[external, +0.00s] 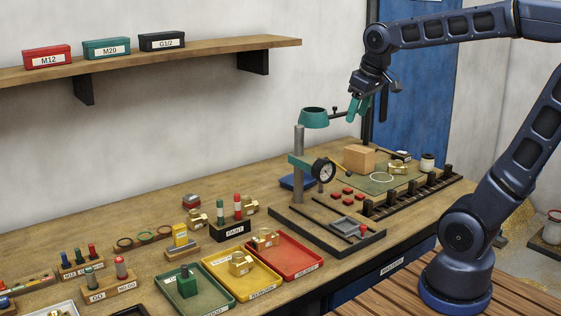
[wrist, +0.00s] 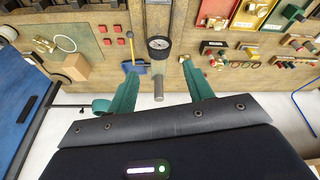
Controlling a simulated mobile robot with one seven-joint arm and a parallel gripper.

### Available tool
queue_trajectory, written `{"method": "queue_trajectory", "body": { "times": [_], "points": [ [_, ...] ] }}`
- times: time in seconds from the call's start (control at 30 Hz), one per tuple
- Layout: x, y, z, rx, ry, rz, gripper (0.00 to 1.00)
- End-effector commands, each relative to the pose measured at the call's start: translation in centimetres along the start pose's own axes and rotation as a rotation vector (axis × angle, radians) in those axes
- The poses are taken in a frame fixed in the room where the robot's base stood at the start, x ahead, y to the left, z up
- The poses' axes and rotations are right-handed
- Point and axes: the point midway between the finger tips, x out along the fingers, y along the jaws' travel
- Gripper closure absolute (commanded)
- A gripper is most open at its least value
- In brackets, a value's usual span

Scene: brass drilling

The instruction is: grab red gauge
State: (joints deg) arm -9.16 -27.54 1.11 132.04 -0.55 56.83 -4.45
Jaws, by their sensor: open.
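Red-topped gauges show in two places in the external view. One red gauge (external: 238,206) stands upright beside a green one in a black block (external: 237,228) behind the trays. Another red-topped gauge (external: 121,266) stands in a wooden GO / NO-GO block (external: 108,290) at the front left, beside a green-topped one. I cannot tell which one the task names. My gripper (external: 359,107) is open and empty, high above the far right of the bench, well away from both. Its teal fingers also show spread in the wrist view (wrist: 159,72).
A drill-stand fixture with a dial (external: 324,171) and a teal ring (external: 314,117) on its column stands below left of my gripper. Red (external: 285,256), yellow (external: 243,270) and green (external: 195,289) trays lie at the front. A shelf (external: 200,57) runs along the wall.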

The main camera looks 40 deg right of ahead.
Motion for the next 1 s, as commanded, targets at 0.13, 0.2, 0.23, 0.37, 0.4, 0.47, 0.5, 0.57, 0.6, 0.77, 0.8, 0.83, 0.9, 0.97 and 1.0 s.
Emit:
{"method": "queue_trajectory", "body": {
  "times": [0.13,0.2,0.23,0.37,0.4,0.47,0.5,0.57,0.6,0.77,0.8,0.83,0.9,0.97,1.0],
  "points": [
    [0.6,-2.3,-4.8,-0.094,-0.026,-0.020,0.49],
    [1.0,-3.5,-6.8,-0.136,-0.038,-0.028,0.49],
    [1.1,-4.0,-7.7,-0.154,-0.042,-0.032,0.49],
    [2.2,-6.6,-11.3,-0.234,-0.063,-0.047,0.49],
    [2.6,-7.5,-12.4,-0.258,-0.069,-0.052,0.49],
    [3.1,-8.9,-14.0,-0.294,-0.077,-0.059,0.49],
    [3.6,-9.9,-15.0,-0.320,-0.083,-0.064,0.49],
    [4.3,-11.5,-16.5,-0.355,-0.092,-0.071,0.49],
    [4.8,-12.6,-17.4,-0.380,-0.098,-0.076,0.49],
    [7.1,-17.3,-20.9,-0.477,-0.121,-0.096,0.49],
    [7.7,-18.6,-21.6,-0.502,-0.126,-0.101,0.49],
    [8.2,-19.6,-22.1,-0.521,-0.131,-0.105,0.49],
    [9.3,-21.9,-23.3,-0.563,-0.140,-0.113,0.49],
    [10.4,-24.0,-24.2,-0.598,-0.149,-0.121,0.49],
    [11.1,-25.4,-24.8,-0.623,-0.155,-0.126,0.49]
  ]
}}
